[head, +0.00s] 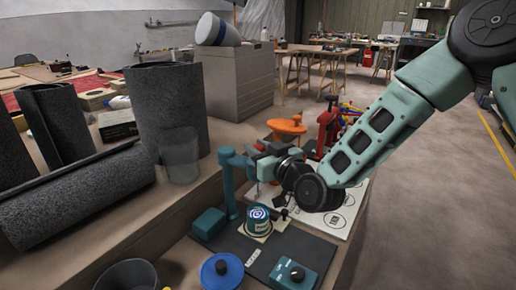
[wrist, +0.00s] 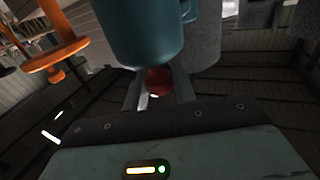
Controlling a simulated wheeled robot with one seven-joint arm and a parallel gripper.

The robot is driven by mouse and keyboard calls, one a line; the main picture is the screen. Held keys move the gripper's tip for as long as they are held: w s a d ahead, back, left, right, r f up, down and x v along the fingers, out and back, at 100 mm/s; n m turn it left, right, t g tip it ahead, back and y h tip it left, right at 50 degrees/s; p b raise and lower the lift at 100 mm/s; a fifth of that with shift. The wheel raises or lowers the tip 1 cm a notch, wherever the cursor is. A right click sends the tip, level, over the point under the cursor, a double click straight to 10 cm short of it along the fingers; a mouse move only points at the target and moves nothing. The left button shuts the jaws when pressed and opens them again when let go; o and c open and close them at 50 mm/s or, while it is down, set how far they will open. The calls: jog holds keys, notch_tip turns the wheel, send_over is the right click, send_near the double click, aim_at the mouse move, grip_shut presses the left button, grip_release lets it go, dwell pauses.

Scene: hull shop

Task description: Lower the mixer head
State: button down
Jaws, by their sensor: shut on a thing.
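The teal mixer stand (head: 230,192) rises from the dark mat, with its teal head (head: 236,160) at the top reaching right toward my gripper (head: 262,160). In the wrist view the mixer head (wrist: 140,30) is a large teal cylinder close in front of the jaws. My gripper (wrist: 158,92) is shut on a small red knob (wrist: 158,79) at the edge of that head. A cup with a spiral-patterned top (head: 258,218) stands on the mat, below and right of the head. My wrist hides part of the head in the head view.
Grey rolls (head: 168,110) and a clear beaker (head: 180,155) stand left. An orange stand (head: 287,126) and red tool (head: 327,128) are behind my gripper.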

aim_at(258, 192)
notch_tip(258, 192, down, 11)
jog(key=b, duration=0.9)
jog(key=shift+f, duration=0.1)
jog(key=c, duration=1.2)
grip_release()
jog(key=shift+f, duration=0.1)
jog(key=shift+p+v, duration=5.4)
jog(key=shift+v, duration=3.35)
